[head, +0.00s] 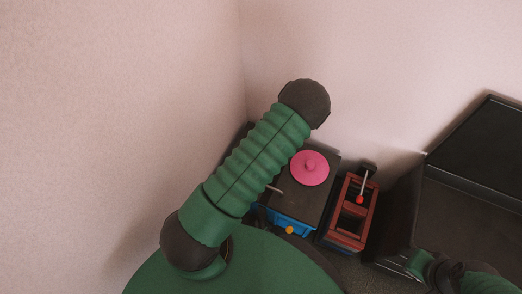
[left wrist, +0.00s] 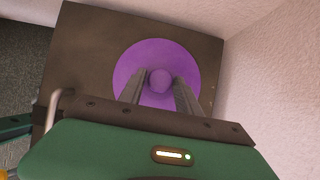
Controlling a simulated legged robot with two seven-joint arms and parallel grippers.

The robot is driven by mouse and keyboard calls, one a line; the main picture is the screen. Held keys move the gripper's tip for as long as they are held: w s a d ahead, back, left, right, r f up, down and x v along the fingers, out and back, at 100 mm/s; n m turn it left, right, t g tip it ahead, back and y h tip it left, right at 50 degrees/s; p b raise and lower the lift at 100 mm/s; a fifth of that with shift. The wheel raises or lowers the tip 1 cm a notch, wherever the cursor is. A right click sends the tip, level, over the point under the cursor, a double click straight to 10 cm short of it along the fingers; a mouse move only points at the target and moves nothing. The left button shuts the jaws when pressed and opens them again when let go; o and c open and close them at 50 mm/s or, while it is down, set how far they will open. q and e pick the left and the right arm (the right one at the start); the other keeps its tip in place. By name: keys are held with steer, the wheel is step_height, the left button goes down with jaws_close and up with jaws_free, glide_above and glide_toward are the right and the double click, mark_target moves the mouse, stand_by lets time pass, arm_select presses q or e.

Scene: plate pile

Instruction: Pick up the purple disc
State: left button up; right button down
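The disc (head: 309,169) lies flat on a dark square top (head: 296,205); it looks pink in the head view and purple in the left wrist view (left wrist: 190,62). A round knob (left wrist: 160,78) rises from its middle. My left gripper (left wrist: 160,80) is over the disc, its two fingers apart on either side of the knob in the picture, with gaps showing; I cannot tell how high the tips are. In the head view my left forearm hides this gripper. My right arm shows at the lower right; its fingers cannot be made out.
The dark top sits on a blue base (head: 291,224) with an orange knob (head: 290,230). A dark red frame (head: 348,222) with a red-tipped lever (head: 360,199) stands just right. A black open case (head: 465,215) is farther right. Pale walls close off the left and back.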

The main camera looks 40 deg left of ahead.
arm_select(q)
jaws_close()
